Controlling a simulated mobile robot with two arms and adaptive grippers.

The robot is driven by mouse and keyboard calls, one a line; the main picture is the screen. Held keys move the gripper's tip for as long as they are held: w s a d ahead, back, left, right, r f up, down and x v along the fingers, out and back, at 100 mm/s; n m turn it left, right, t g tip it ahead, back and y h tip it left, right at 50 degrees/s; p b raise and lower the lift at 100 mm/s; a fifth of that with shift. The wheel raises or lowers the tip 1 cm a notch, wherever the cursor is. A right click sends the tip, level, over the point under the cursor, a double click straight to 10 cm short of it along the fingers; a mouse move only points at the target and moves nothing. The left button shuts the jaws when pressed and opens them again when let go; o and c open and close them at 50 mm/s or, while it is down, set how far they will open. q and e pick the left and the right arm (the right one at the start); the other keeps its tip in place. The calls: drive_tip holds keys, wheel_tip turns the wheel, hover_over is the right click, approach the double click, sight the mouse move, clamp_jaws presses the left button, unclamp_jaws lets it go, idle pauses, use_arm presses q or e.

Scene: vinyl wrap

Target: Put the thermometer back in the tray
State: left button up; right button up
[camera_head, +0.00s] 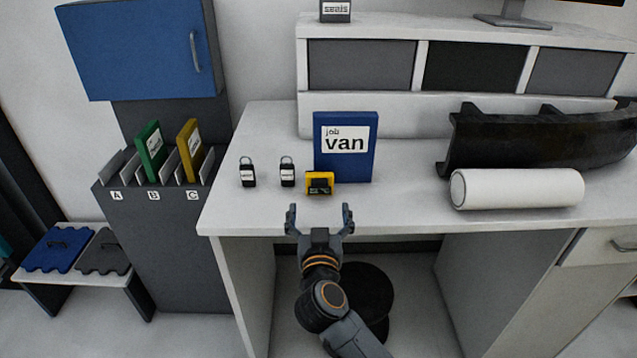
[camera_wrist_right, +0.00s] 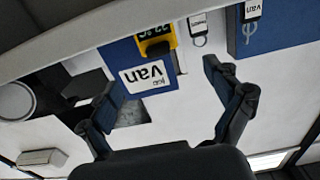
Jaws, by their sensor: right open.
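The thermometer (camera_head: 319,183) is a small yellow device with a dark display. It stands on the white desk in front of the blue "job van" folder (camera_head: 346,140). In the right wrist view, which looks upside down, the thermometer (camera_wrist_right: 155,41) reads 22 °C in front of the folder (camera_wrist_right: 140,75). My right gripper (camera_head: 320,212) is open and empty at the desk's front edge, just short of the thermometer and not touching it. I cannot make out a tray for it in either view. My left gripper is not in view.
Two black key tags (camera_head: 248,174) (camera_head: 287,173) stand left of the thermometer. A white roll (camera_head: 515,188) and a black bumper-like part (camera_head: 545,142) lie to the right. A rack (camera_head: 150,215) with slots A, B, C holds folders at left. The desk between folder and roll is clear.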

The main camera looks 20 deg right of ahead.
sight(320, 185)
drive_tip(key=x, duration=0.5)
drive_tip(key=shift+w+f, duration=0.1)
drive_tip(key=shift+w, duration=0.05)
drive_tip(key=shift+p+x, duration=0.35)
drive_tip(key=shift+x, duration=2.3)
drive_tip(key=shift+d+r, duration=0.15)
drive_tip(key=shift+r, duration=0.05)
drive_tip(key=shift+c, duration=0.9)
drive_tip(key=c, duration=1.2)
drive_tip(key=shift+c, duration=0.2)
drive_tip(key=shift+r, duration=0.1)
